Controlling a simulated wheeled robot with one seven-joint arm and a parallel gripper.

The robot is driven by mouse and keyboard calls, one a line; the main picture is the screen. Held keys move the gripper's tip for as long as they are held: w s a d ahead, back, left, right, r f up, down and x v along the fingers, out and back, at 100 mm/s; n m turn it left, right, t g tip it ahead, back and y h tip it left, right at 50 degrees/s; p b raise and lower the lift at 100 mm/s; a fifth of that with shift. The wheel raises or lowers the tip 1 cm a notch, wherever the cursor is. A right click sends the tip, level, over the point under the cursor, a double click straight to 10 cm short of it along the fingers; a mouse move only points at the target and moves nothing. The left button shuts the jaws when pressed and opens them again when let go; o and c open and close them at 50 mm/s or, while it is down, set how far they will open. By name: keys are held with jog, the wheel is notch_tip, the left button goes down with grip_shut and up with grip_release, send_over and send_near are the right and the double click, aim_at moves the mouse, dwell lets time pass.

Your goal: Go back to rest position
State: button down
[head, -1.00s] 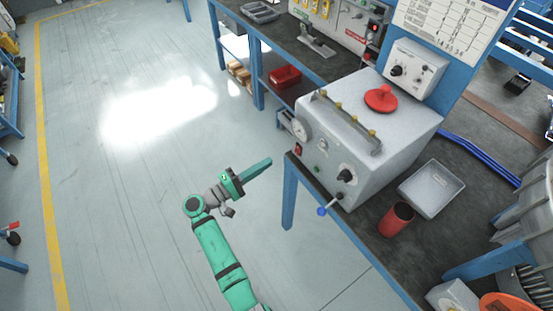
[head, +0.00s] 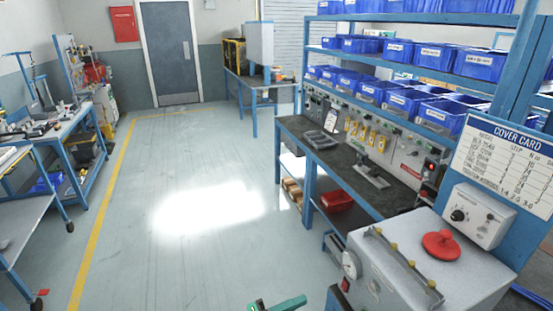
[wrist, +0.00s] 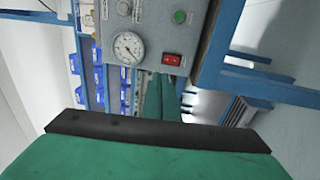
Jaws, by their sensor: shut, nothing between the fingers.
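My gripper (head: 300,299) shows only in part at the bottom edge of the head view, with its green fingers together and pointing right. Nothing is visible in it. In the wrist view the green fingers (wrist: 160,98) lie together past a black band, pointing toward the grey machine box. The rest of my arm is below the head view's edge. The grey machine box (head: 445,262) stands on the bench to the right of my gripper, apart from it in the head view. The wrist view shows its dial gauge (wrist: 129,47) and red switch (wrist: 172,59).
A dark bench (head: 320,160) with blue legs runs back along the right, under shelves of blue bins (head: 410,100). A red bin (head: 336,201) sits on its lower shelf. Another workbench (head: 60,135) stands at left. The floor (head: 190,160) between them is open, up to a grey door (head: 169,52).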

jog(key=s+f+n+t+y, duration=0.15)
jog(key=s+f+y, duration=0.3)
jog(key=f, duration=0.45)
jog(key=s+f+n+t+y, duration=0.1)
jog(key=s+f+n+y, duration=0.1)
jog(key=s+f+y, duration=0.5)
jog(key=s+a+f+y, duration=0.1)
jog(key=s+a+f, duration=0.15)
jog(key=s, duration=0.35)
jog(key=s+a+f+y, duration=0.1)
jog(key=s+a+f, duration=0.1)
jog(key=s+f, duration=0.25)
jog(key=s+a+r+m+t+y, duration=0.35)
jog(key=s+r, duration=0.55)
jog(key=s, duration=0.3)
jog(key=s+r+m+t, duration=0.1)
jog(key=s+r+m, duration=0.1)
jog(key=r, duration=0.6)
jog(key=s+r+m+t, duration=0.1)
jog(key=s+r, duration=0.3)
jog(key=r, duration=0.4)
jog(key=shift+s+d+r+m+t+y, duration=0.3)
jog(key=shift+m+y, duration=0.1)
jog(key=shift+m, duration=0.3)
